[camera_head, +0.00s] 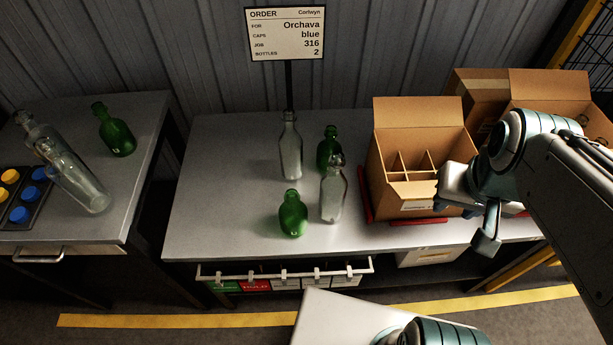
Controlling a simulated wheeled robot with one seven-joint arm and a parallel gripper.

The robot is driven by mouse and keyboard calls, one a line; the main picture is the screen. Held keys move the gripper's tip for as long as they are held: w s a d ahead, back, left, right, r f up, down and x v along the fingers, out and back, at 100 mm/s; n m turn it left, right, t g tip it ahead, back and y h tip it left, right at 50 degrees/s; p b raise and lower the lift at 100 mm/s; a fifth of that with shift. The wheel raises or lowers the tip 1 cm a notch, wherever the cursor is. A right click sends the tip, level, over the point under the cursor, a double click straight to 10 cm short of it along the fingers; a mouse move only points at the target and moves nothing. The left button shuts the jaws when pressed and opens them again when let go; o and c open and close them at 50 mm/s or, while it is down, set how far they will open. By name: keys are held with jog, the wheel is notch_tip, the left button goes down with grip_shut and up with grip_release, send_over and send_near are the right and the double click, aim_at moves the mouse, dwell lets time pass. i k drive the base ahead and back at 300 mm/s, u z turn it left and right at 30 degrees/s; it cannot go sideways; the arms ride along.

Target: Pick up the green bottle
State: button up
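Three green bottles are in view, all upright and without caps. One green bottle (293,215) stands near the front of the middle table. A second green bottle (326,147) stands behind it, partly hidden by a clear bottle (332,195). A third green bottle (117,135) stands on the left table. My gripper (455,208) is at the right, in front of a divided carton, well apart from every green bottle. Its fingers are small and point downward, and I cannot see whether they are open. Nothing is clearly held in it.
Another clear bottle (290,150) stands by the order sign (286,33). Clear bottles (80,185) and a tray of blue and yellow caps (38,207) are on the left table. The middle table's left part is free.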

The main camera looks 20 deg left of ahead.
aim_at(292, 213)
jog(key=k, duration=0.35)
jog(key=u, duration=1.15)
jog(key=i, duration=0.5)
jog(key=z, duration=1.55)
jog(key=k, duration=0.65)
jog(key=u, duration=1.05)
jog(key=i, duration=0.5)
jog(key=z, duration=0.05)
